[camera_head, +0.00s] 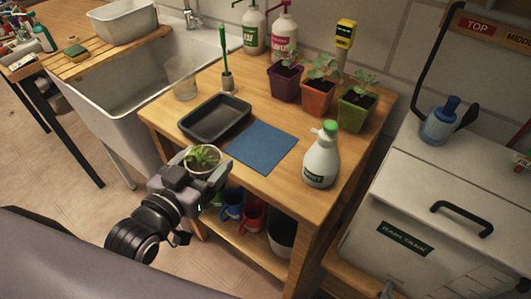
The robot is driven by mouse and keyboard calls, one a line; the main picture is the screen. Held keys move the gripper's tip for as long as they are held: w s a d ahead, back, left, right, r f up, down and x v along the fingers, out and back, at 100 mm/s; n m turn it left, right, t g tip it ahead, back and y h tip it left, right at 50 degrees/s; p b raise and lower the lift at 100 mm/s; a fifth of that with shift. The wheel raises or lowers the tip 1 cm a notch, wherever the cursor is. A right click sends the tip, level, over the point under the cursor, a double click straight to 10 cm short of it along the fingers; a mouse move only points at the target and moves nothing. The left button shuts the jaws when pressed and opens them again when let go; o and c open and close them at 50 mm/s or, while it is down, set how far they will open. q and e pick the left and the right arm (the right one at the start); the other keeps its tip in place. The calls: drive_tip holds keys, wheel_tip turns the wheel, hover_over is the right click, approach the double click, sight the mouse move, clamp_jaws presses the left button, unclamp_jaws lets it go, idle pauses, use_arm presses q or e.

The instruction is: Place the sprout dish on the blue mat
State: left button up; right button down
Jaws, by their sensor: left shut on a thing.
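The sprout dish (203,157) is a small round pale dish with green sprouts. It is at the near left edge of the wooden table. My left gripper (204,178) comes in from the lower left and is shut on the dish. The gripper hides part of the dish's near side, and I cannot tell whether the dish touches the table. The blue mat (261,147) lies flat and empty on the table, to the right of the dish. My right gripper is not in view.
A black tray (215,118) lies left of the mat. A white spray bottle (321,160) stands close to its right. Seedlings in purple (284,85), orange (318,102) and green (353,113) pots stand behind. A clear cup (183,84) stands at the back left.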

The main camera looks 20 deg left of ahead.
use_arm(q)
wheel_tip(320, 180, down, 4)
drive_tip(key=s+m+h+b, duration=0.2)
drive_tip(key=h+b, duration=0.1)
drive_tip(key=b, duration=0.1)
drive_tip(key=g, duration=0.1)
approach(261, 144)
drive_tip(key=shift+h, duration=0.3)
drive_tip(key=w+d, duration=0.1)
drive_tip(key=w, duration=0.2)
drive_tip(key=w+d+r, duration=0.1)
drive_tip(key=w, duration=0.2)
drive_tip(key=w+d, duration=0.1)
drive_tip(key=w, duration=0.2)
drive_tip(key=shift+r+p, duration=0.3)
drive_tip(key=shift+p, duration=0.05)
drive_tip(key=shift+w+d+f, duration=0.1)
drive_tip(key=shift+w+f, duration=0.05)
drive_tip(key=shift+w, duration=0.1)
drive_tip(key=shift+f, duration=0.15)
use_arm(e)
drive_tip(key=f, duration=0.5)
drive_tip(key=shift+d, duration=0.35)
use_arm(q)
drive_tip(key=shift+f, duration=0.2)
drive_tip(key=o, duration=1)
drive_tip(key=shift+o, duration=0.2)
